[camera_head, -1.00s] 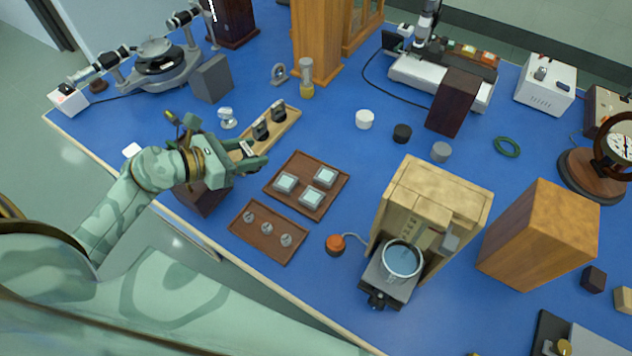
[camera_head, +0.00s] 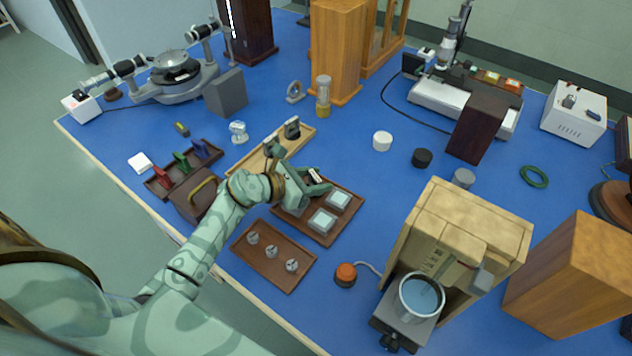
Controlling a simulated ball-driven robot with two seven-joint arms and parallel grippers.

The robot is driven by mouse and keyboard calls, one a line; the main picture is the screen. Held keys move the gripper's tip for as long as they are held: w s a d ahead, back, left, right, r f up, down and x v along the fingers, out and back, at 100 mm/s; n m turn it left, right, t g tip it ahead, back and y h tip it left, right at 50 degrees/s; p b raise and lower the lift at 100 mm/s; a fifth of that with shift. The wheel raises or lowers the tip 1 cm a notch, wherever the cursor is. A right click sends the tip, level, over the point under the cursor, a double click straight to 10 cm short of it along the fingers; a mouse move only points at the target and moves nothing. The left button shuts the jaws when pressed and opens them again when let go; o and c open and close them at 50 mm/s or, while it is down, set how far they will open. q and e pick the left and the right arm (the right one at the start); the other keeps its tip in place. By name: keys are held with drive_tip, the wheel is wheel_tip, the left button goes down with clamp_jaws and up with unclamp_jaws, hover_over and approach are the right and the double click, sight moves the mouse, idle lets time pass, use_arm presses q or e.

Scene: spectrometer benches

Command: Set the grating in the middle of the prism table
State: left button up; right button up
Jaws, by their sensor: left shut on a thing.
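My left gripper (camera_head: 300,172) is above the near end of the wooden rack and the glass-plate tray. It is shut on a small dark piece with a pale edge, the grating (camera_head: 315,176), mostly hidden by the fingers. The prism table (camera_head: 175,66) is the dark round stage in the middle of the grey spectrometer at the far left, well apart from the gripper. My right gripper is out of view.
The wooden rack (camera_head: 243,168) still holds a dark mount (camera_head: 292,128). A grey block (camera_head: 226,93) stands right of the spectrometer. A glass-topped pedestal (camera_head: 238,132) and a tray of coloured clips (camera_head: 160,186) stand left of the rack. Blue bench is clear around (camera_head: 140,125) there.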

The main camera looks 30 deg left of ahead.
use_arm(q)
drive_tip(key=shift+f, duration=0.15)
drive_tip(key=o, duration=0.7)
drive_tip(key=shift+c, duration=0.2)
drive_tip(key=o, duration=0.4)
drive_tip(key=shift+c, duration=0.2)
